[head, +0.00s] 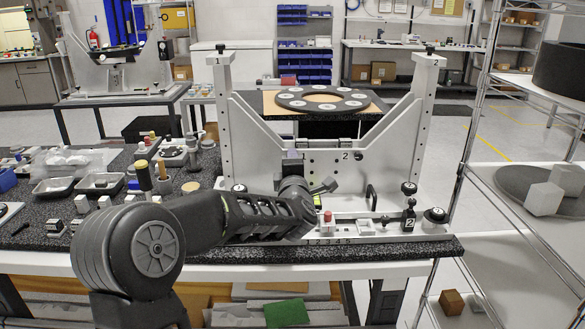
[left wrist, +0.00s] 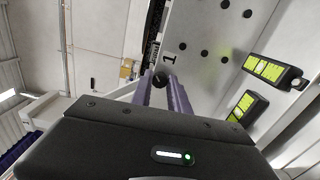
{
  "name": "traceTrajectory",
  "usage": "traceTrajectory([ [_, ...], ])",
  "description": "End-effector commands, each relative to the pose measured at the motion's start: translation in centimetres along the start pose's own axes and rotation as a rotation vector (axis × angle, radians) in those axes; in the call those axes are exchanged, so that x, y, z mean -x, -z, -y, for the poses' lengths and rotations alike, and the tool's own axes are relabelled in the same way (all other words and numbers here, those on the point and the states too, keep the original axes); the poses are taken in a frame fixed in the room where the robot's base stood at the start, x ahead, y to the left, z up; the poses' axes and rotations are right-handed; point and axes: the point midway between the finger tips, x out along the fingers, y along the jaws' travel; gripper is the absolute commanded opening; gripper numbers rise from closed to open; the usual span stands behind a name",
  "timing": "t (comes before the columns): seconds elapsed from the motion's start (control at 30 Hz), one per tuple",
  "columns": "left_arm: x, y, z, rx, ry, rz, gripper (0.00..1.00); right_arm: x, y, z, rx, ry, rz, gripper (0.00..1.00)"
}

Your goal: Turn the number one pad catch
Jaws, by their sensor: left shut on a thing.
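The mirror fixture (head: 395,143) is a light grey upright frame at the back edge of the bench. Its plate carries the printed numbers 1 and 2. My left gripper (head: 292,157) reaches up to the plate beside number 1, with its arm crossing the front of the fixture. In the left wrist view, the two fingers close on a small black knob, the number one pad catch (left wrist: 160,77), just beside the printed 1. In the head view this catch is hidden by the gripper. A second black catch (head: 359,156) sits beside number 2. My right gripper is out of view.
Two black blocks with yellow-green faces (left wrist: 270,71) sit close to the gripper on the plate. A red-topped part (head: 328,217) and black knobs (head: 435,214) stand on the fixture's base rail. Trays (head: 100,183) and small parts crowd the bench's left. A wire shelf (head: 468,150) stands at right.

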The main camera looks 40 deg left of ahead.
Motion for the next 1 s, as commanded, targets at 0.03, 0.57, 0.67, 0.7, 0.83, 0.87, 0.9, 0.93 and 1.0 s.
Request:
traceTrajectory([
  [0.03, 0.03, -0.12, 0.12, -0.044, -0.001, 0.002, 0.0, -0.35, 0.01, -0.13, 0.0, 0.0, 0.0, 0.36],
  [0.57, 0.01, -0.05, 0.15, -0.506, 0.001, 0.001, 0.0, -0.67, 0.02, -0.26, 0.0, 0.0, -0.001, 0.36],
  [0.67, 0.01, -0.03, 0.16, -0.564, 0.001, 0.001, 0.0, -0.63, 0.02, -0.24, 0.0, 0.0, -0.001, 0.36],
  [0.7, 0.02, -0.05, 0.16, -0.582, 0.001, 0.002, 0.0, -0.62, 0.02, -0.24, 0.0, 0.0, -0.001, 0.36],
  [0.83, 0.0, 0.02, 0.2, -0.627, 0.002, 0.001, 0.0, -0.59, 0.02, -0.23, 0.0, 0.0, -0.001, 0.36],
  [0.87, -0.01, 0.04, 0.21, -0.633, 0.002, 0.001, 0.0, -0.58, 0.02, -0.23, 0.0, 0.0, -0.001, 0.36],
  [0.9, -0.01, 0.04, 0.21, -0.641, 0.002, 0.0, 0.0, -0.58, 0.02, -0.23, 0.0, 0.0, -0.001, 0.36],
  [0.93, -0.01, 0.04, 0.22, -0.645, 0.002, 0.0, 0.0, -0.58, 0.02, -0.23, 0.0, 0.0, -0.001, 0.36],
  [1.0, -0.01, 0.04, 0.22, -0.652, 0.002, 0.001, 0.0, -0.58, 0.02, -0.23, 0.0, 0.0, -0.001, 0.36],
])
